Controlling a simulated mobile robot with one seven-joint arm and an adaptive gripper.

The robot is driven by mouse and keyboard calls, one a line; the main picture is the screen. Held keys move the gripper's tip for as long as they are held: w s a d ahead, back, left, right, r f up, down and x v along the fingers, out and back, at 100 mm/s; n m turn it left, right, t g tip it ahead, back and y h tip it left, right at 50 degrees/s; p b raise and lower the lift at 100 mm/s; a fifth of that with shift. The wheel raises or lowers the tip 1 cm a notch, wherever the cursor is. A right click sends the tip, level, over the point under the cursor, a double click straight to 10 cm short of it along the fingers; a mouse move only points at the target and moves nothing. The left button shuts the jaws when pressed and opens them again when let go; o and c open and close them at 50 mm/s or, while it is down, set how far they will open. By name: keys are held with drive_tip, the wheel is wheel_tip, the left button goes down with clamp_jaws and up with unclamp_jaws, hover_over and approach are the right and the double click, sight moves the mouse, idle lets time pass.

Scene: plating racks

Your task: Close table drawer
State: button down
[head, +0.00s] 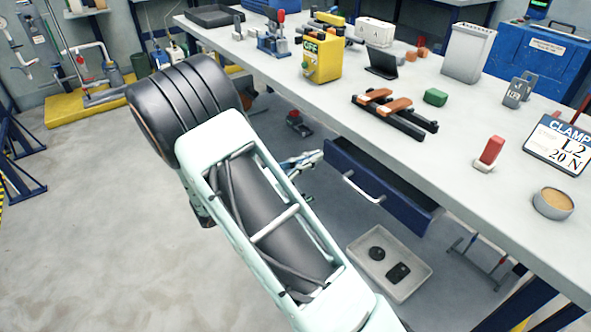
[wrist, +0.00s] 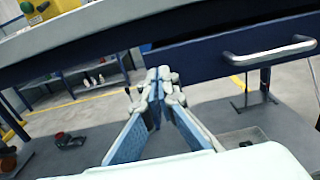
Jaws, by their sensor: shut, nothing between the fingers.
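The dark blue table drawer (head: 405,208) is pulled out from under the grey worktop in the head view, with its dark inside showing behind the front panel. Its silver bar handle (head: 362,187) is on the front. In the wrist view the drawer front (wrist: 205,53) and handle (wrist: 270,50) are at the upper right. My gripper (head: 318,156) is to the left of the drawer in the head view, partly hidden by my arm. In the wrist view my gripper (wrist: 160,76) is shut and empty, its tips near the drawer's left end. I cannot tell whether they touch it.
A grey tray (head: 408,285) with dark parts lies below the drawer. The floor on the left is open.

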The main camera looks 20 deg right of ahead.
sight(327, 151)
drive_tip(key=shift+x, duration=0.85)
drive_tip(key=shift+p+x, duration=0.35)
drive_tip(key=shift+x, duration=1.85)
